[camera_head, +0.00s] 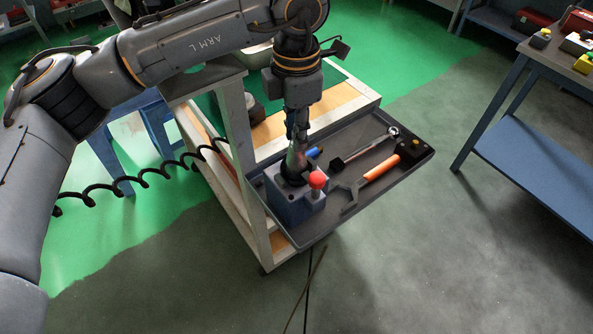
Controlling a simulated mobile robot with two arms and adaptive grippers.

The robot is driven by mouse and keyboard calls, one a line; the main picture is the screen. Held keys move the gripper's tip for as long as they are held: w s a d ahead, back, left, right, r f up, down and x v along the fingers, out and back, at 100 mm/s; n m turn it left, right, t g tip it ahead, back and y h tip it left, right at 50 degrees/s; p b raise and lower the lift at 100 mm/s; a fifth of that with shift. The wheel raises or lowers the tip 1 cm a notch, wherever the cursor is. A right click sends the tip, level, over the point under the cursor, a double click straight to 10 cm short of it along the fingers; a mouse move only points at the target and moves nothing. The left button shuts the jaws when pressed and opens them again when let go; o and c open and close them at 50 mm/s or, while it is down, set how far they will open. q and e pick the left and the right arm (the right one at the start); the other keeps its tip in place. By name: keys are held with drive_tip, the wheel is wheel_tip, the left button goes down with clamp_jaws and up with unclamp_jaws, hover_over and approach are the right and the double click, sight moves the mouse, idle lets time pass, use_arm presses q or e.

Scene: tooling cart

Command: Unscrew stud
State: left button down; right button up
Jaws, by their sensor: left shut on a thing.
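My left gripper (297,132) points straight down from its wrist and is shut on the stud at the top of a tapered metal holder (296,160). The fingers hide most of the stud. The holder stands upright in a blue-grey block fixture (290,206), which has a lever with a red knob (317,180) at its right. The fixture sits at the front left of a dark grey tray (322,234) on the cart. My right gripper is not in view.
On the tray lie an orange-handled hammer (381,168), a dark-handled ratchet-like tool (364,147), a grey wrench (347,194) and a small blue item (315,152). A white-framed cart (236,120) carries the tray. A blue workbench (535,150) stands right, with open floor between.

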use_arm(q)
drive_tip(key=n, duration=0.2)
drive_tip(key=shift+f+n+b, duration=0.15)
drive_tip(key=shift+n+b, duration=0.15)
drive_tip(key=shift+b, duration=0.05)
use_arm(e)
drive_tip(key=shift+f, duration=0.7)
use_arm(q)
drive_tip(key=n+b, duration=0.1)
drive_tip(key=n, duration=0.2)
drive_tip(key=shift+b, duration=0.35)
drive_tip(key=n, duration=0.2)
drive_tip(key=shift+n+b, duration=0.4)
drive_tip(key=shift+n, duration=0.4)
drive_tip(key=c, duration=1.1)
unclamp_jaws()
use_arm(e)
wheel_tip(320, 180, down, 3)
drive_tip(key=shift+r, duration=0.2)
